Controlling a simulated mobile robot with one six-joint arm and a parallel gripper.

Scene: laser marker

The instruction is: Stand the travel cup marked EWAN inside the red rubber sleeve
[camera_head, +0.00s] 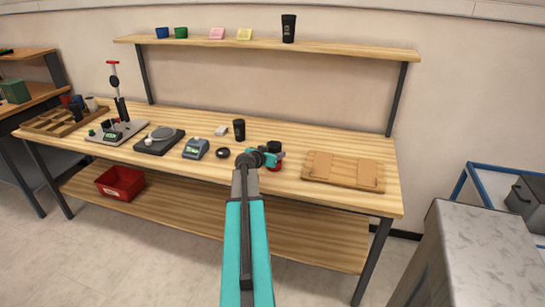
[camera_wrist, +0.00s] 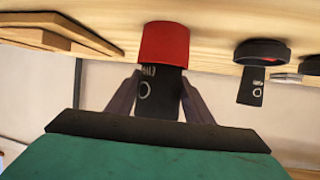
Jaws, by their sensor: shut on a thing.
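My gripper (camera_head: 272,157) is shut on a black travel cup (camera_wrist: 160,95), one finger on each side. The wrist view is upside down, with the bench at the top. The cup's lower end is hidden by the red rubber sleeve (camera_wrist: 165,43), which stands on the bench; the cup looks in line with it, but I cannot tell how deep it sits. White lettering by the sleeve's rim is too small to read. In the head view, the cup's dark top (camera_head: 273,146) shows above my gripper and the sleeve (camera_head: 274,169) shows just below it.
Another black cup (camera_head: 239,130) stands behind a black round piece (camera_head: 222,153); a third cup (camera_head: 288,28) is on the shelf. A green-grey device (camera_head: 195,148) and scale (camera_head: 159,140) are left.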

